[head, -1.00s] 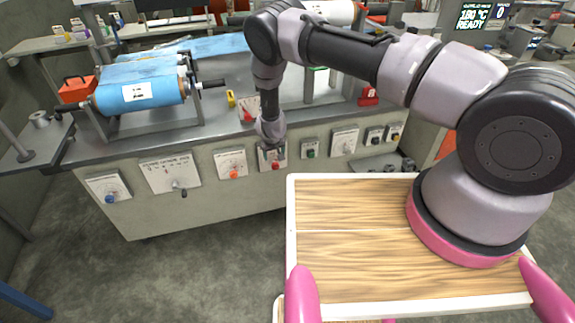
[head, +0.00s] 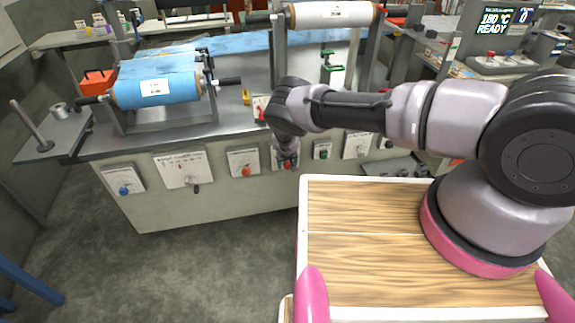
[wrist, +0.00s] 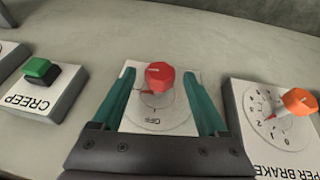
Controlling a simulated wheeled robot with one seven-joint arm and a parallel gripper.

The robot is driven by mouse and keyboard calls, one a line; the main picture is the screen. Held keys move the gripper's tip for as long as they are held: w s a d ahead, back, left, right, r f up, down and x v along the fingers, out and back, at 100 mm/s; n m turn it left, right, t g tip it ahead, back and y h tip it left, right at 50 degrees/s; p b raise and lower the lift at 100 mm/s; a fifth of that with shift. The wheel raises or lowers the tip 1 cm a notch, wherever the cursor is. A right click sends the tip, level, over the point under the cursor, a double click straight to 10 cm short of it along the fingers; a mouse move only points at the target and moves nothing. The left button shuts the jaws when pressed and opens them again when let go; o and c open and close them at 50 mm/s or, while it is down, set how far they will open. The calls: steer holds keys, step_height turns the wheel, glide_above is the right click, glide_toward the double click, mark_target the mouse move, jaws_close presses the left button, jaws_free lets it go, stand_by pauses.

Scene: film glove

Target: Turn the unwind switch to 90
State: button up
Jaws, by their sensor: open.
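A red knob (wrist: 159,76) sits on a pale plate (wrist: 180,122) with a dial ring and the word OFF. No label naming it as the unwind switch is legible. My gripper (wrist: 160,74) is open, its two green fingers on either side of the red knob with gaps between. I cannot tell whether the fingertips touch the plate. In the head view the red knob (head: 288,165) is on the front panel of the machine, partly hidden by my gripper (head: 287,156) and wrist.
A green CREEP button (wrist: 40,70) and an orange knob (wrist: 298,101) on a plate partly reading PER BRAKE flank it. More knobs line the panel (head: 250,195). Blue film rolls (head: 180,88) and a white roll (head: 320,15) stand above. The floor in front is clear.

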steer(key=shift+c, duration=0.3)
jaws_close()
steer(key=shift+s+d+f+g+y, duration=0.3)
steer(key=shift+d+f+y, duration=0.2)
steer(key=shift+d, duration=0.1)
steer(key=shift+w+a+r, duration=0.2)
steer(key=shift+a+r, duration=0.05)
steer(key=shift+w+r, duration=0.1)
jaws_free()
steer(key=shift+o, duration=0.3)
steer(key=shift+a+r, duration=0.1)
